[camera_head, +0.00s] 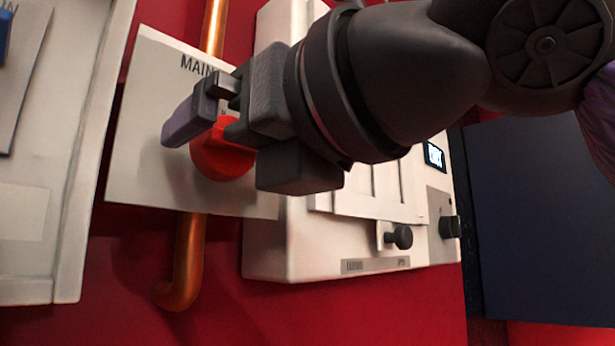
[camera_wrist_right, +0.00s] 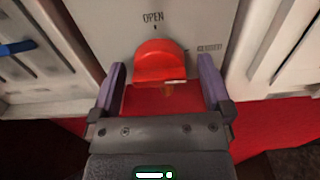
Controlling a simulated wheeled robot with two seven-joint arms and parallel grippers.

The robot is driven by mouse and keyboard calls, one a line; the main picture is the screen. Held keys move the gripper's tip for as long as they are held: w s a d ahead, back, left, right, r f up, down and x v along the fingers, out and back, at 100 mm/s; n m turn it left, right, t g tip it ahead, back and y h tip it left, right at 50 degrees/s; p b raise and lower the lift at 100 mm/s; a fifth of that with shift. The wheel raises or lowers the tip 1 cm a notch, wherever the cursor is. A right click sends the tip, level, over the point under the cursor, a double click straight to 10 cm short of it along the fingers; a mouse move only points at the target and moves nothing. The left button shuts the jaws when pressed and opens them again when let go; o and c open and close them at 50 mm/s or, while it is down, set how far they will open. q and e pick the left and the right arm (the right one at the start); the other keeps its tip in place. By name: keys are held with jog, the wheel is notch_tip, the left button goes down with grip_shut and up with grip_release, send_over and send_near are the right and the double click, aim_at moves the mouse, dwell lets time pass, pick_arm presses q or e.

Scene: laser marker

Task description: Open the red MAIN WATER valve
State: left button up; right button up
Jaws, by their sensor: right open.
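The red MAIN WATER valve handle (camera_head: 222,157) sits on a pale label plate (camera_head: 140,170) in the head view, partly hidden by my right gripper. In the right wrist view the red handle (camera_wrist_right: 160,64) lies ahead of and between the fingers, below the printed word OPEN. My right gripper (camera_head: 212,125) is open at the handle, with a finger on either side in the wrist view (camera_wrist_right: 164,88). Whether the fingers touch the handle cannot be told. My left gripper is not in view.
A copper pipe (camera_head: 188,262) runs behind the plate against a red wall (camera_head: 370,310). A white box with a black knob (camera_head: 398,237) and a small display (camera_head: 434,156) stands close on the right. A pale cabinet (camera_head: 60,160) is on the left.

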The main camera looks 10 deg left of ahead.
jog(key=shift+w+a, duration=0.15)
jog(key=c, duration=1.2)
jog(key=shift+n, duration=0.3)
jog(key=n+b, duration=0.1)
jog(key=n, duration=0.1)
jog(key=shift+f+n, duration=0.1)
jog(key=shift+n, duration=0.2)
jog(key=n, duration=0.4)
jog(key=shift+n, duration=0.3)
jog(key=n, duration=0.5)
jog(key=shift+n+p, duration=0.6)
jog(key=shift+n, duration=1.9)
